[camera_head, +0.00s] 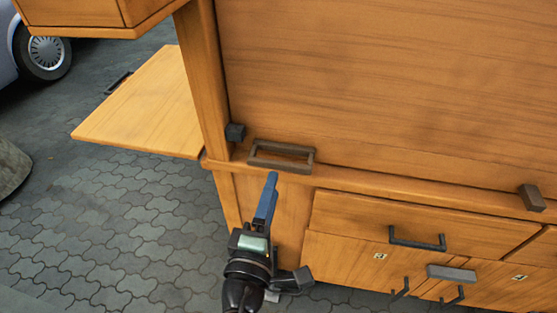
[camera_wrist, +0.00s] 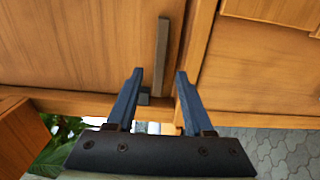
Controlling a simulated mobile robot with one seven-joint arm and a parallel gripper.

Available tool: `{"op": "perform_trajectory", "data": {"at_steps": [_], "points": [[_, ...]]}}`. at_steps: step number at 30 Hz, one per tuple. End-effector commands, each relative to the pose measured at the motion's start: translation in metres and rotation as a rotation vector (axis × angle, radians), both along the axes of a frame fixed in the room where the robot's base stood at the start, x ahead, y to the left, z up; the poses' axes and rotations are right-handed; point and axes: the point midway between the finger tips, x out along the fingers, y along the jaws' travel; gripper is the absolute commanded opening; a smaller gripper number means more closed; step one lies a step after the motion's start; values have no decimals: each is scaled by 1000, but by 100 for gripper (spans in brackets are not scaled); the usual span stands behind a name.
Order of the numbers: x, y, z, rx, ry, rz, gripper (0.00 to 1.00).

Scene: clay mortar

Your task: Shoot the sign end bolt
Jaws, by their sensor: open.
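My gripper (camera_head: 270,180) is in front of the wooden cabinet, its blue fingers pointing up at a dark rectangular handle-like frame (camera_head: 282,155) on the ledge. In the wrist view my gripper (camera_wrist: 158,73) is open, with nothing between the fingers. The frame shows there edge-on as a long bar (camera_wrist: 163,55) beyond the fingertips; contact cannot be told. A small dark block (camera_head: 235,132) sits left of the frame, against the post, and also shows in the wrist view (camera_wrist: 143,96). Another dark block (camera_head: 532,197) is on the ledge at right. I cannot tell which is the sign end bolt.
A drawer with a dark handle (camera_head: 417,240) and doors with handles lie below the ledge. A wooden flap (camera_head: 150,105) sticks out at left. A car (camera_head: 42,45) stands behind. The paving (camera_head: 110,220) at left is clear.

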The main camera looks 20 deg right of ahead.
Motion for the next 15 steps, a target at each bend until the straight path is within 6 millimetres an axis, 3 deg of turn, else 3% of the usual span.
{"op": "perform_trajectory", "data": {"at_steps": [6,15], "points": [[36,-25,1,1,-2,-2,52],[58,-40,0,1,-1,-1,52]]}}
